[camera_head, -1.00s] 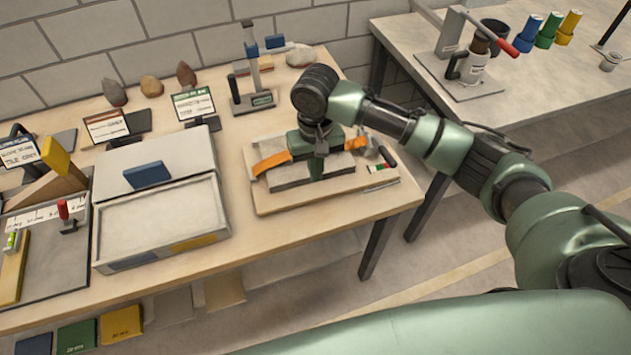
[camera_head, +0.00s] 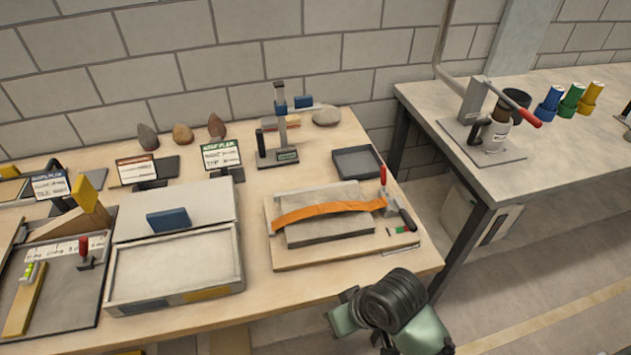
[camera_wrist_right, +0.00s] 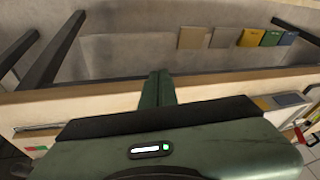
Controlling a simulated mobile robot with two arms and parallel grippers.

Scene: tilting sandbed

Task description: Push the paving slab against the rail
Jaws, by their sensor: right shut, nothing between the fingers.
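A grey slab (camera_head: 330,230), which looks like the paving slab, lies on a wooden board (camera_head: 290,263) at the right of the near table. An orange strap (camera_head: 325,209) runs across it, with a lighter grey surface (camera_head: 318,194) behind. I cannot tell which part is the rail, nor whether the slab touches it. My right gripper is in front of the table's front edge at the bottom of the head view, apart from the slab; its fingers (camera_wrist_right: 157,90) show shut and empty in the wrist view. My left gripper is not in view.
A red-handled clamp (camera_head: 384,195) stands at the board's right. A dark tray (camera_head: 357,162) lies behind the board, and a grey stand (camera_head: 280,130) stands behind to the left. A shallow sand tray (camera_head: 172,300) is left of the board. A second table (camera_head: 420,92) stands right.

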